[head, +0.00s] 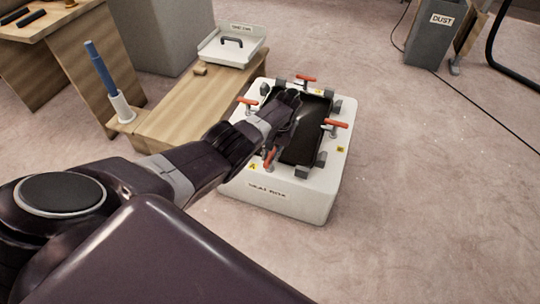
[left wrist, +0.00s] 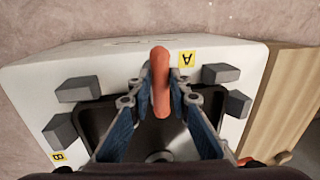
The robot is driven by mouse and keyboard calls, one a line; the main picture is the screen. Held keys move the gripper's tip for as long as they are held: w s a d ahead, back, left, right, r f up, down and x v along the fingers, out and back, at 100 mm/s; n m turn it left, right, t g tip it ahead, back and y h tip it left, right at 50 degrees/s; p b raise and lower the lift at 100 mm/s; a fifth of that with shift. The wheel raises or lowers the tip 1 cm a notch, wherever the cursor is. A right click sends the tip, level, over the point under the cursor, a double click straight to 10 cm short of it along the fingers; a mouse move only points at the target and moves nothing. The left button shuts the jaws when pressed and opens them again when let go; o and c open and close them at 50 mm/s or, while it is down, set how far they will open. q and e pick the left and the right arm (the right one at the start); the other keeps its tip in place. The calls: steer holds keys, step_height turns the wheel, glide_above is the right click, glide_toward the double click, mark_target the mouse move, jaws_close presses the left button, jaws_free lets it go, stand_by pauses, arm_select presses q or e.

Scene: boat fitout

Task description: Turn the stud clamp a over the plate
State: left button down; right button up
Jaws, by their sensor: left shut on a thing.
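The white box (head: 285,196) stands on the floor with a dark plate (head: 304,140) set in its top. Several clamps with orange handles sit around the plate. Clamp a, by the yellow A label (head: 252,166), has its orange handle (head: 270,158) at the near edge; the handle also shows in the left wrist view (left wrist: 160,82). My left gripper (left wrist: 155,100) is shut on this handle, one finger on each side. In the head view my left gripper (head: 272,148) is mostly hidden by its own arm. My right gripper is not in view.
A low wooden bench (head: 195,112) adjoins the box on the left. It carries a white tray (head: 232,50) and a blue-handled tool in a white holder (head: 122,106). Grey blocks (left wrist: 80,90) stand around the plate.

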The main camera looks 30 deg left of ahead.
arm_select(q)
steer(key=c, duration=1.8)
jaws_free()
steer(key=r, duration=0.4)
steer(key=d+r, duration=0.1)
steer(key=r, duration=0.3)
steer(key=d+r, duration=0.1)
steer(key=r, duration=0.2)
steer(key=shift+w+r, duration=0.3)
steer(key=shift+r, duration=0.1)
